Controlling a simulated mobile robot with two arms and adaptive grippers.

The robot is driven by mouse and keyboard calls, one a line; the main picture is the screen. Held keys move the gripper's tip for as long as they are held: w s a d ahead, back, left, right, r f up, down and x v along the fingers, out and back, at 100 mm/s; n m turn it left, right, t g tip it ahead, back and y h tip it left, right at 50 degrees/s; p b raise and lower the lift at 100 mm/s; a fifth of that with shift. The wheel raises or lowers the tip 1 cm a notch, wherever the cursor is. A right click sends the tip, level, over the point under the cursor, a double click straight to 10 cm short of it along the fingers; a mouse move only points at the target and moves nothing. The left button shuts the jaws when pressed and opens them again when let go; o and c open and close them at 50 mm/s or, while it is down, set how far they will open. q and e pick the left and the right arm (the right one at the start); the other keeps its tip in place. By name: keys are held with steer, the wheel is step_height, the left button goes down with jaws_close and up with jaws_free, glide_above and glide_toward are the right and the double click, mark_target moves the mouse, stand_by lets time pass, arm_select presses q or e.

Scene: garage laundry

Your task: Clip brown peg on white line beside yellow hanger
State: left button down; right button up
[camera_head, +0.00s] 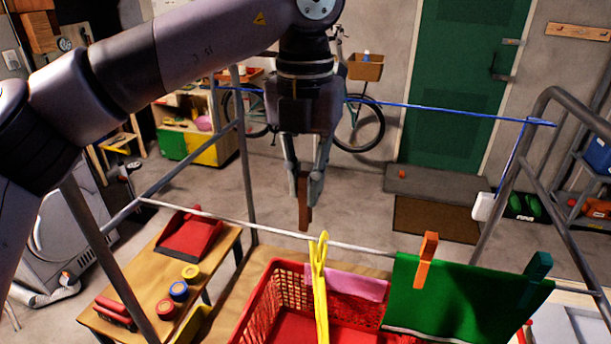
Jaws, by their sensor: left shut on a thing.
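My left gripper (306,180) points down and is shut on the brown peg (305,212), which hangs upright between the fingertips. The peg's lower end is close to the white line (230,219); I cannot tell whether it touches. The white line runs across the frame from the left post towards the right. The yellow hanger (320,285) hangs on the white line just right of the peg. My right gripper is not in view.
A green cloth (455,305) hangs on the white line, with an orange peg (427,260) and a dark green peg (537,268). A red basket (262,310) stands below. A blue line (440,109) runs behind. A wooden bench (150,268) holds a red dustpan (190,235).

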mark_target(306, 213)
arm_select(q)
steer(key=shift+f+b, duration=2.4)
steer(key=shift+f, duration=0.7)
steer(key=c, duration=1.8)
jaws_free()
steer(key=shift+r, duration=0.15)
steer(key=shift+c, duration=0.2)
steer(key=o, duration=0.3)
